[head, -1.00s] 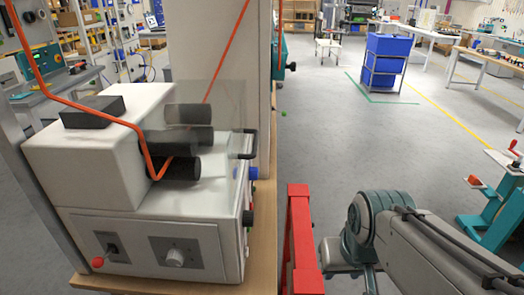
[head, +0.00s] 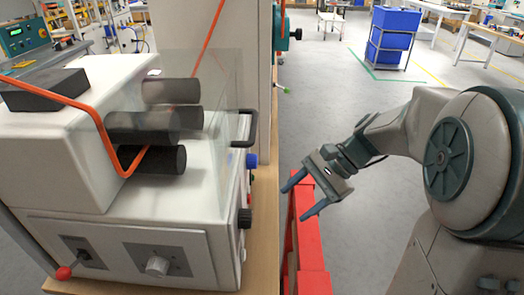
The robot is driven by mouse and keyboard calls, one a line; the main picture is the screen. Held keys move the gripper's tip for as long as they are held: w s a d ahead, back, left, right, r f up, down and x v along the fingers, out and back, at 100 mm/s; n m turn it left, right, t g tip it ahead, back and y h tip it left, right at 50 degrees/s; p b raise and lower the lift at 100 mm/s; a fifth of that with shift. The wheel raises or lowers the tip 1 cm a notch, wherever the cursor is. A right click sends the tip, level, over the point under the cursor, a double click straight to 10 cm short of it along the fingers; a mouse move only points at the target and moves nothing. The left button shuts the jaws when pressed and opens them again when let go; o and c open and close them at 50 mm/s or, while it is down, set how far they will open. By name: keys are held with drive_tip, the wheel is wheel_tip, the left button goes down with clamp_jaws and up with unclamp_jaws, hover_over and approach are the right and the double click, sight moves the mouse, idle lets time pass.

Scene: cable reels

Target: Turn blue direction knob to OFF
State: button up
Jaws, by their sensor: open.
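The blue direction knob (head: 252,160) sticks out from the right side of the white cable machine (head: 120,235), near the back and just below a black handle. Its pointer and markings cannot be read from here. My gripper (head: 298,201) is open and empty. It hangs to the right of the machine, over the red frame, with its fingers pointing left and down. In the picture it is right of and below the blue knob, apart from it.
A black knob (head: 245,218) sits on the same side face. Black rollers (head: 150,125) carry an orange cable (head: 105,135) behind a clear guard. A red frame (head: 306,240) stands right of the wooden bench edge (head: 262,255). A grey knob (head: 157,265) and red-tipped lever (head: 64,272) are in front.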

drive_tip(key=w+d+f+m+y+b, duration=0.1)
drive_tip(key=w+f+m+y+b, duration=0.1)
drive_tip(key=w+m+y, duration=0.45)
drive_tip(key=m+t+y+b, duration=0.1)
drive_tip(key=m+t+y, duration=0.1)
drive_tip(key=y, duration=0.1)
approach(252, 161)
drive_tip(key=w+a, duration=0.1)
drive_tip(key=a, duration=0.6)
drive_tip(key=shift+w+a+f, duration=0.25)
drive_tip(key=shift+a+f, duration=0.05)
drive_tip(key=shift+f, duration=0.15)
drive_tip(key=shift+n, duration=0.25)
drive_tip(key=c, duration=1)
